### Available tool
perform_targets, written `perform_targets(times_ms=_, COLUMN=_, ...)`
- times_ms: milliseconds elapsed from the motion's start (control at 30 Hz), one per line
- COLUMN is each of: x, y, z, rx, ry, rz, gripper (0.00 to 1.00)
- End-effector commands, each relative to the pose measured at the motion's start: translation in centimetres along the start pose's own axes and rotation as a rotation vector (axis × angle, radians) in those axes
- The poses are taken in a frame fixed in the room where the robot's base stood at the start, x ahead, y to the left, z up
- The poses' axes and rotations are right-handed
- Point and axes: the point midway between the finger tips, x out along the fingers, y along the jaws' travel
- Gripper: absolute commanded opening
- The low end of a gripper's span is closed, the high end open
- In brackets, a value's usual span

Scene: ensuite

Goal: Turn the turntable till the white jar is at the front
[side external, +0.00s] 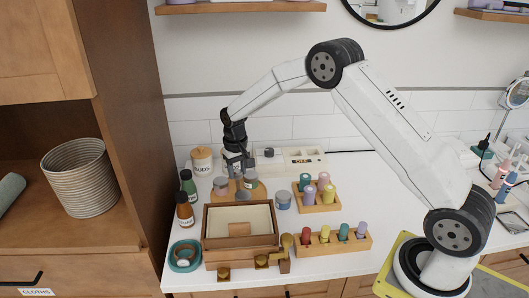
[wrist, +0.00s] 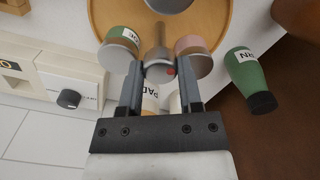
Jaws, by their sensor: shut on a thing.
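The round wooden turntable (side external: 260,190) stands on the counter, and its edge also shows in the wrist view (wrist: 222,22). My gripper (side external: 238,166) is at its back, wall side. In the wrist view, my gripper (wrist: 158,76) has its fingers on both sides of a grey-lidded jar (wrist: 158,68) with a pale body and a partly hidden "PAD" label; this looks like the white jar. A green jar (wrist: 118,52) and a pink jar (wrist: 193,54) flank the fingers closely. Another grey lid is cut off at the wrist view's top. A post stands in the middle.
Green (side external: 188,184) and brown (side external: 184,210) bottles stand left of the turntable. A "BUDS" jar (side external: 202,160) is behind them. A wooden box (side external: 240,244) stands in front. A blue-grey jar (side external: 283,201) and a rack of jars (side external: 318,202) are to the right.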

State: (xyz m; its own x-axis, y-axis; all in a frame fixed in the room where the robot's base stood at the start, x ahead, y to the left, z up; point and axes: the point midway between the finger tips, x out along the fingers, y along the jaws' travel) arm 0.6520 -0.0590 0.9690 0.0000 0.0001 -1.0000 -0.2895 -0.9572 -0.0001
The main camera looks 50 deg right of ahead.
Motion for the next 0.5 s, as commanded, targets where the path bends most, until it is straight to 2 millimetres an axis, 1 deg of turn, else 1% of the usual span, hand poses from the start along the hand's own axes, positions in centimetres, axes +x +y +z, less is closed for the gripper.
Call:
perform_targets(times_ms=300, x=-0.14, y=-0.02, z=-0.06, rx=0.201, ry=0.001, rz=0.000, gripper=0.00)
perform_targets(times_ms=500, x=-0.15, y=-0.02, z=-0.06, rx=0.233, ry=0.001, rz=0.000, gripper=0.00)
